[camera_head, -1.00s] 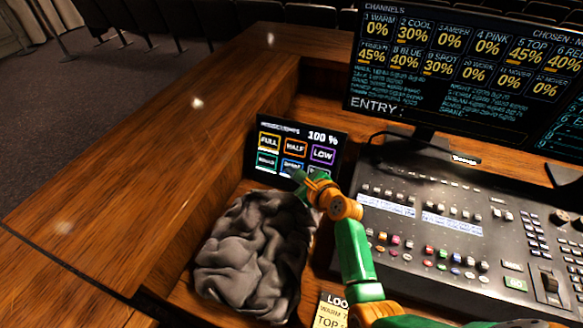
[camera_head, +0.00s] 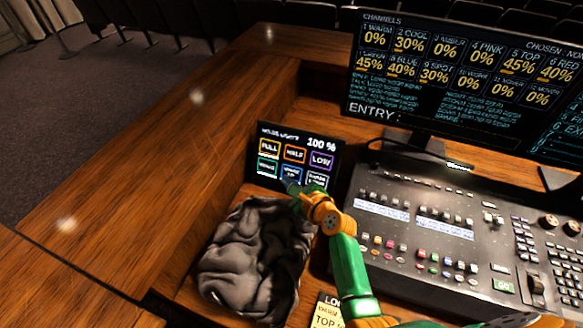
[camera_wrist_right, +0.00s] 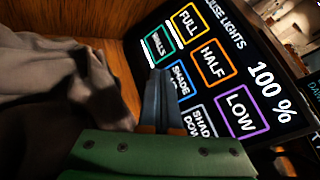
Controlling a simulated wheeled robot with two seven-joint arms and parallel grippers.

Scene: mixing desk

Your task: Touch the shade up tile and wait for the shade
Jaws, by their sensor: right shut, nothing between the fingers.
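The touch panel (camera_head: 295,150) stands upright behind the cloth, showing "HOUSE LIGHTS", 100 % and several outlined tiles. The blue-outlined shade up tile (camera_head: 291,172) is in its lower row, and it also shows in the right wrist view (camera_wrist_right: 181,78). The shade down tile (camera_wrist_right: 201,121) is beside it. My right gripper (camera_head: 291,187) is shut and empty, its tips at the lower edge of the shade up tile. In the right wrist view its dark fingers (camera_wrist_right: 157,85) cover part of that tile. I cannot tell whether they touch the glass. My left gripper is out of view.
A crumpled grey cloth (camera_head: 255,260) lies just in front of the panel, left of my right arm. The mixing console (camera_head: 430,235) is to the right, with a large monitor (camera_head: 460,80) behind it. The wooden desk top (camera_head: 150,150) at left is clear.

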